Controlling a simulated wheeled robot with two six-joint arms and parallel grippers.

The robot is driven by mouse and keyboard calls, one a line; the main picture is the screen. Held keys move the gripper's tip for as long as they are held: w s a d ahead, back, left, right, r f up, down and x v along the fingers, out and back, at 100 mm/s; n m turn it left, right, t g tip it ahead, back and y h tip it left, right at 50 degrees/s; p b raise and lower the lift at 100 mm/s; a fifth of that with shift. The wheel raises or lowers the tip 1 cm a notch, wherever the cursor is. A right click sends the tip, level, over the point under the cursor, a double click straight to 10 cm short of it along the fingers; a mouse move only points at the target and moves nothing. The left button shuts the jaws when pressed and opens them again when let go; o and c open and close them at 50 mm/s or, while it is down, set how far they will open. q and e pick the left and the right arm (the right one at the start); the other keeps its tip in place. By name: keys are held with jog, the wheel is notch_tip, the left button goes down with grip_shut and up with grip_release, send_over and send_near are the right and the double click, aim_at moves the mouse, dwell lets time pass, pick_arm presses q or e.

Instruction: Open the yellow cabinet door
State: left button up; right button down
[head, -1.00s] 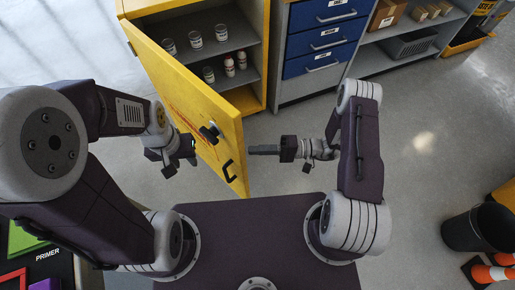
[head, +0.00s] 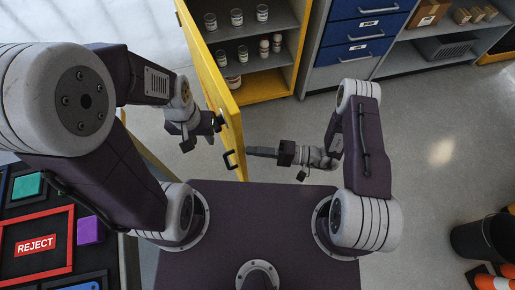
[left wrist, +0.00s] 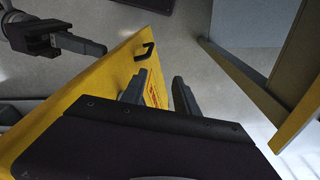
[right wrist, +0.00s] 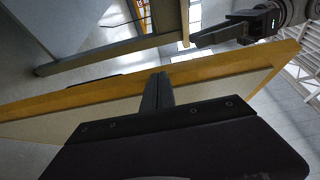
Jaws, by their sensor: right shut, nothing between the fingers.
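The yellow cabinet door (head: 218,90) stands open in the head view, swung out toward me from its left side and seen nearly edge-on. Its black handle (head: 230,159) is near the free end; the handle also shows in the left wrist view (left wrist: 145,51). My left gripper (head: 218,122) is beside the door's outer face, its fingers apart (left wrist: 158,90) in the left wrist view with nothing held. My right gripper (head: 262,152) is on the inner side, pointing left, tips close to the free end. Its fingers are together (right wrist: 158,90); contact with the door cannot be told.
Inside the cabinet, shelves hold several jars (head: 236,17). A grey unit with blue drawers (head: 365,25) stands right of it. A bench with a REJECT tray (head: 72,240) is at lower left. A black bin (head: 470,245) and cones are at lower right.

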pick_arm(q)
jog(key=shift+a, duration=0.1)
jog(key=shift+s+d+f+b, duration=0.25)
jog(key=shift+d+f+b, duration=0.1)
jog(key=shift+d, duration=0.35)
pick_arm(e)
jog(key=s+d, duration=0.1)
jog(key=d, duration=1.2)
jog(key=shift+s, duration=0.1)
